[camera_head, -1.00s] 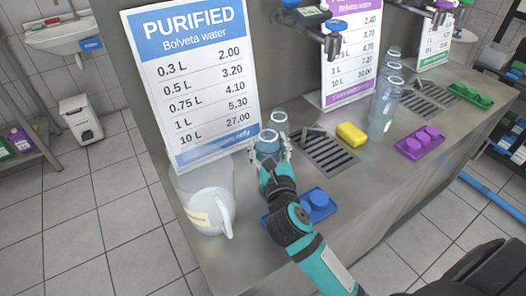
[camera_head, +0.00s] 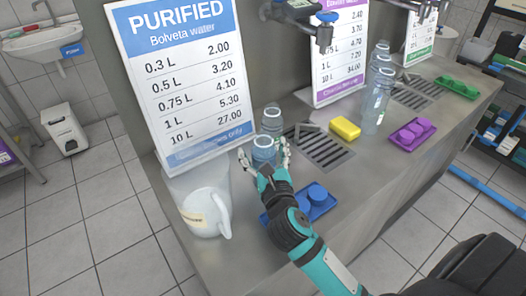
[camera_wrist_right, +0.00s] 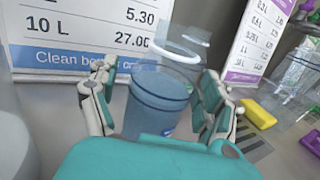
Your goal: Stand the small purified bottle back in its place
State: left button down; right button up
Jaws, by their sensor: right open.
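Two clear bluish bottles stand near the PURIFIED sign. The nearer bottle (camera_head: 263,154) is between the fingers of my right gripper (camera_head: 264,151); the other bottle (camera_head: 272,119) is just behind it. My right gripper is open, with a finger on each side of the nearer bottle. In the right wrist view the nearer bottle (camera_wrist_right: 157,103) looks upright between the spread fingers, its lower part hidden by my gripper. The rear bottle (camera_wrist_right: 184,45) shows above it. I cannot tell which is the small one. A blue tray (camera_head: 322,208) with round knobs lies right of my wrist. My left gripper is not visible.
A white jug (camera_head: 203,211) stands close left of my gripper. The PURIFIED sign (camera_head: 185,70) is behind. A drain grate (camera_head: 322,150), yellow sponge (camera_head: 345,128), purple tray (camera_head: 411,133) and more clear bottles (camera_head: 376,98) are to the right.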

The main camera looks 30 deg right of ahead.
jog(key=shift+r, duration=0.25)
jog(key=b+v, duration=0.2)
jog(key=v, duration=0.9)
jog(key=shift+s+a+f, duration=0.1)
jog(key=shift+s+f, duration=0.05)
jog(key=shift+s, duration=0.35)
